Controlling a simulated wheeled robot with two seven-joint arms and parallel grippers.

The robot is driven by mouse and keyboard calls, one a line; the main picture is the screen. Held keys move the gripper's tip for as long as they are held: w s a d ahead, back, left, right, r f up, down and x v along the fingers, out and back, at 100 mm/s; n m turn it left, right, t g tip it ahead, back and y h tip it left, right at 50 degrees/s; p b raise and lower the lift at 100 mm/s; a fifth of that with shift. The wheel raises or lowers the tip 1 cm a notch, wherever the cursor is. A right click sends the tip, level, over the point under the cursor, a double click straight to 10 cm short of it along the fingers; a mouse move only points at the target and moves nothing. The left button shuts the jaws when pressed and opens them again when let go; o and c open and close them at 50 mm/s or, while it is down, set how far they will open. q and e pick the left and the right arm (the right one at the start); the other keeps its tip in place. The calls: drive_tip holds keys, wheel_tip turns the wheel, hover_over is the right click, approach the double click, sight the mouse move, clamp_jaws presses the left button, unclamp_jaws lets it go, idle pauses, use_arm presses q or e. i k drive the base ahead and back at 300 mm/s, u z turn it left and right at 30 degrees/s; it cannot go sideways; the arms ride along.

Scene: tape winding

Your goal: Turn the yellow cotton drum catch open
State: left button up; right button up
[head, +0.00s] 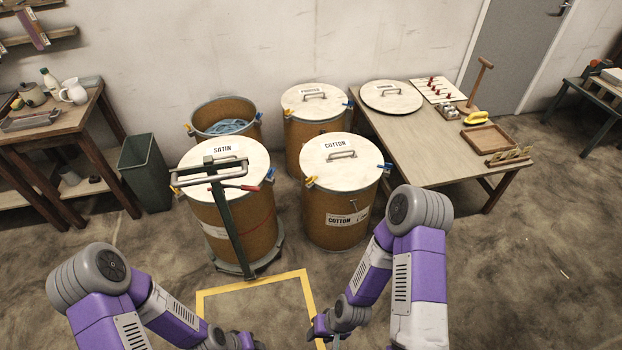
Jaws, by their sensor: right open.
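The cotton drum (342,228) is a brown drum with a pale lid marked COTTON (338,167), standing on the floor right of centre. Its yellow catch (310,182) is on the rim at the drum's left side. A blue catch (387,168) is on the right side of the rim. The yellow catch is too small to tell how it is turned. My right gripper (322,334) is open, low at the bottom edge and well short of the drum. My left gripper (244,342) is low at the bottom edge, partly cut off, its fingers unclear.
The satin drum (240,215) stands close left on a green wheeled carrier with an upright handle (228,215). Behind are an open drum (205,112) and another lidded drum (312,98). A work table (415,140) stands right. A yellow floor outline (253,284) lies in front.

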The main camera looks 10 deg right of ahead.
sight(309, 180)
drive_tip(key=k, duration=0.6)
drive_tip(key=u, duration=0.95)
drive_tip(key=i, duration=1.15)
drive_tip(key=z, duration=0.95)
drive_tip(key=i, duration=0.85)
drive_tip(key=z, duration=0.15)
